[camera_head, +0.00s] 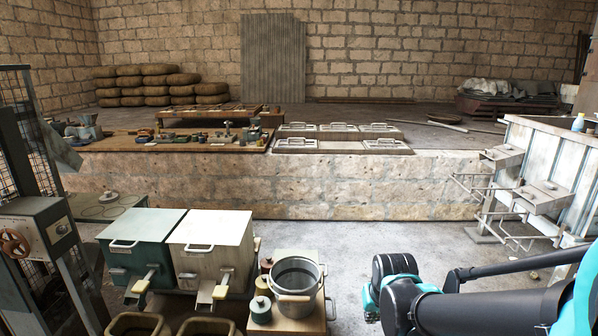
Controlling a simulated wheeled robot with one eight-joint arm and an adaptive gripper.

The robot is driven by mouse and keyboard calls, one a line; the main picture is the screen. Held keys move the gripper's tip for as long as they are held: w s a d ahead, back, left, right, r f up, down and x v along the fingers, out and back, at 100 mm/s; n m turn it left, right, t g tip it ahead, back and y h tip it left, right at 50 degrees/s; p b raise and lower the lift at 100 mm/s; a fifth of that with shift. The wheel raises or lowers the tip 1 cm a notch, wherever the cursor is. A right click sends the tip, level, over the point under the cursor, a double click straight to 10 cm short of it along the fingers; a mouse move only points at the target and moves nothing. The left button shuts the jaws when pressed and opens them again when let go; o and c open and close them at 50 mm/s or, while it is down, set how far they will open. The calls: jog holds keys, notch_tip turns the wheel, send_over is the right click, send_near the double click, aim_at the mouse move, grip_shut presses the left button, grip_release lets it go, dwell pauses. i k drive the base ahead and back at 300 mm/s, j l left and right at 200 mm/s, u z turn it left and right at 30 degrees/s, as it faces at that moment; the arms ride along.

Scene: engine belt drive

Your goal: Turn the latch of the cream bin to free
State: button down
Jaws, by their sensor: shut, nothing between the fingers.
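The cream bin (212,238) stands on the left side of the floor, beside a dark green bin and close against it. Its flat pale lid is closed and carries a grey bar handle. Its latch (221,290) is a small yellowish lever low on the bin's front, sticking out toward me. I cannot tell from here which way the latch is set. My arm reaches in from the right edge and ends in black and teal joints right of the pot. My gripper's fingers do not show.
The green bin (140,232) has a similar latch (143,282). A metal pot (296,280) and small jars stand on a low stand right of the cream bin. Baskets (138,324) stand in front. A crank machine (40,235) is at left. Floor behind the pot is clear.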

aim_at(189, 275)
jog(key=l, duration=0.25)
jog(key=i+l, duration=0.1)
jog(key=l, duration=0.15)
jog(key=i+l+u, duration=0.1)
jog(key=l+u, duration=0.15)
jog(key=u, duration=0.15)
jog(key=l+u, duration=0.6)
jog(key=u, duration=1.25)
